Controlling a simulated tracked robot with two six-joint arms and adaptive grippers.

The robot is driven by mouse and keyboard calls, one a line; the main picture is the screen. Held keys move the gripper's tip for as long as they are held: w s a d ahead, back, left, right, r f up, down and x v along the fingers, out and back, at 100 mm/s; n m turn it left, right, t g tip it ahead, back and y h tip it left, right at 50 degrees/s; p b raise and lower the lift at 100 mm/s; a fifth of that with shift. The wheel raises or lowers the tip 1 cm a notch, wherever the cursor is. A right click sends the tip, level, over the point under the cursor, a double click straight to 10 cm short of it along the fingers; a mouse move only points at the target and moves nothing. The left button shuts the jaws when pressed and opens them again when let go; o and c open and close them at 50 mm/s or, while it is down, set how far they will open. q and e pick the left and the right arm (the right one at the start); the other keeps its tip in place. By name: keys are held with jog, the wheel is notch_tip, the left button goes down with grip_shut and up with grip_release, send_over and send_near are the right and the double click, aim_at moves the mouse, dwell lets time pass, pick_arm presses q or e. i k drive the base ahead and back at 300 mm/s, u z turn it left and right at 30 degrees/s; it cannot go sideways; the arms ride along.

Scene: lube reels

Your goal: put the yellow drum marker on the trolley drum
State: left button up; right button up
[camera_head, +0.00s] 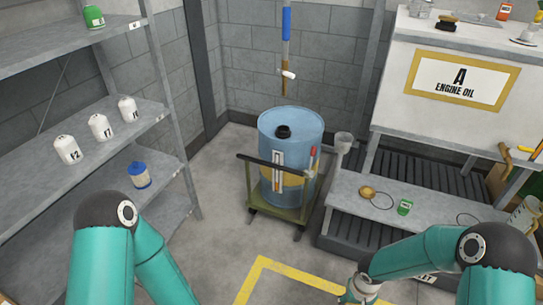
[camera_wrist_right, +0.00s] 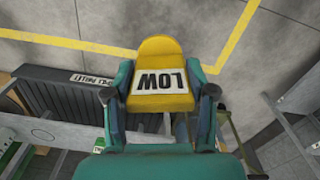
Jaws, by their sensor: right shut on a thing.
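The yellow drum marker (camera_wrist_right: 160,52), with a white label reading LOW, is between the fingers of my right gripper (camera_wrist_right: 160,92) in the right wrist view. The gripper is shut on it; the label appears upside down there. The blue trolley drum (camera_head: 305,130) stands upright on a green trolley (camera_head: 268,204) in the middle of the head view. Its top has a black cap and is otherwise bare. My right arm is low at the bottom right, well short of the drum; the marker does not show in the head view. My left gripper is out of the picture.
A grey shelf (camera_head: 100,123) with white bottles and a blue-lidded jar (camera_head: 139,175) stands left. A blue-handled pole (camera_head: 287,25) is above the drum. At right are a bench (camera_head: 340,190) and the engine oil tank (camera_head: 400,85). Yellow lines mark the open floor in front.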

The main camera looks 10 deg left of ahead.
aim_at(295, 117)
jog(key=u, duration=0.55)
jog(key=i, duration=1.65)
jog(key=z, duration=0.15)
jog(key=k, duration=0.8)
jog(key=u, duration=0.25)
jog(key=i, duration=0.8)
jog(key=z, duration=0.1)
